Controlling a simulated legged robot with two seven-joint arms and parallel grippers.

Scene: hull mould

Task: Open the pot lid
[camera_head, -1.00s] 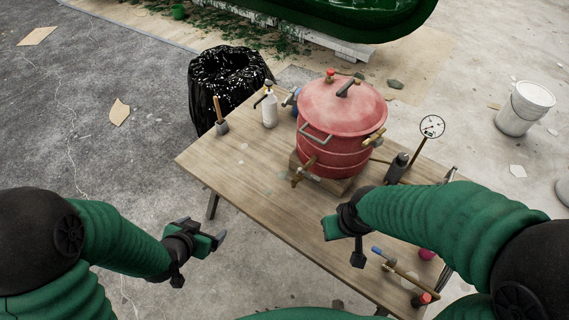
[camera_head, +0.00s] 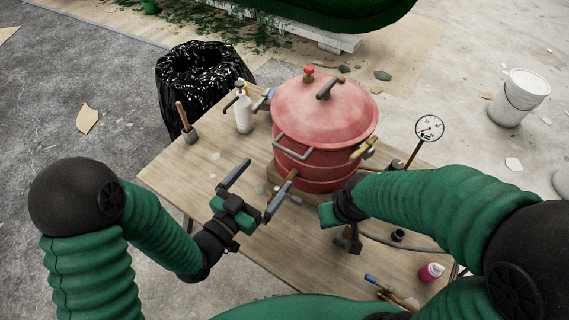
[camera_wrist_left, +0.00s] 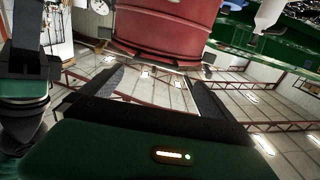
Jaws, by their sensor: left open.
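The red pot (camera_head: 322,172) stands on the wooden table with its domed red lid (camera_head: 310,112) on top. The lid has a dark bar handle (camera_head: 329,88) and a red knob (camera_head: 309,70) behind it. A metal loop handle (camera_head: 293,150) is on the pot's near left side. My left gripper (camera_head: 268,173) is open and empty, in front of the pot and lower than the lid. In the left wrist view the pot (camera_wrist_left: 165,35) shows beyond the spread fingers. My right gripper (camera_head: 346,238) is right of it, over the table, its fingers partly hidden by the arm.
On the table (camera_head: 180,180) are a white bottle (camera_head: 243,112), a brush (camera_head: 186,125), a dial gauge (camera_head: 430,127) and a pink bottle (camera_head: 430,272). A black bag-lined bin (camera_head: 190,90) stands behind the table's left edge. A white bucket (camera_head: 520,100) is on the floor at right.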

